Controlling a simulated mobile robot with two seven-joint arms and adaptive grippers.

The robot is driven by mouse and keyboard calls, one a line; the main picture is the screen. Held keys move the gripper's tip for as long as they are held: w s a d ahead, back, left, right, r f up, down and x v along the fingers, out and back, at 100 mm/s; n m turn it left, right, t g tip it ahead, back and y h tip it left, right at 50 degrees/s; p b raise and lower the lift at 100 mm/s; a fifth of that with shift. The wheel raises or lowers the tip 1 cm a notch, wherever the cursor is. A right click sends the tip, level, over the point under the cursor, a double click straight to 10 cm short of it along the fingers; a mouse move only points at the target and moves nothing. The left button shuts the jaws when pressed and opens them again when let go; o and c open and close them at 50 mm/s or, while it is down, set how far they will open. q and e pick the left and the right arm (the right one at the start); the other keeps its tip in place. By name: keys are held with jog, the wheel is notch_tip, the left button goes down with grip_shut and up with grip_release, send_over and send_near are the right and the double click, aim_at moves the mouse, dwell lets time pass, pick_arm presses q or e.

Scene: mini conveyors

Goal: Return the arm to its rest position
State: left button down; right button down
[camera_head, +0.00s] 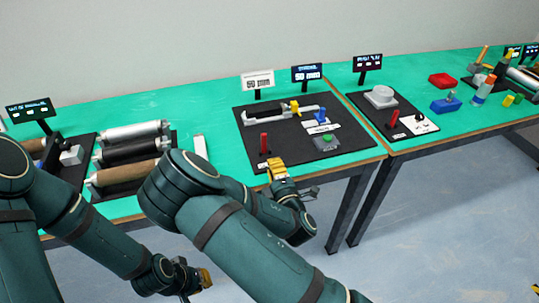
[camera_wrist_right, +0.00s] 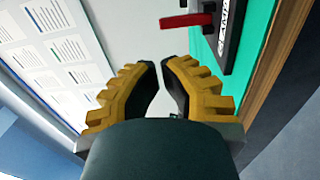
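My right arm reaches up from the bottom middle in the head view and bends over at its elbow. Its yellow-fingered right gripper (camera_head: 279,168) is at the front edge of the black board with the red lever. In the right wrist view the right gripper (camera_wrist_right: 161,64) has its fingertips almost together, with a thin gap and nothing between them. My left arm comes in from the left. Its left gripper (camera_head: 203,278) hangs low in front of the table, seen from the side, so its opening does not show.
The green table (camera_head: 214,115) carries a roller rack (camera_head: 134,151), a black board (camera_head: 346,150) with a red lever (camera_head: 264,142) and a green button (camera_head: 327,140). A second table (camera_head: 425,85) stands at right. The floor (camera_head: 450,220) in front is clear.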

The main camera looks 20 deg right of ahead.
jog(key=shift+s, duration=1.15)
jog(key=s+d+f+m+g+h, duration=0.2)
jog(key=s+f+m+g, duration=0.2)
jog(key=f+m, duration=0.3)
jog(key=s+d+f+m+g+h, duration=0.1)
jog(key=s+d+f+m+g, duration=0.25)
jog(key=f, duration=0.55)
jog(key=s+a+m+g+y, duration=0.6)
jog(key=s+a+m+g, duration=0.3)
jog(key=s+a, duration=0.1)
jog(key=shift+s+a+f+g, duration=0.35)
jog(key=shift+a+f, duration=0.1)
jog(key=shift+a, duration=0.3)
jog(key=shift+m, duration=0.25)
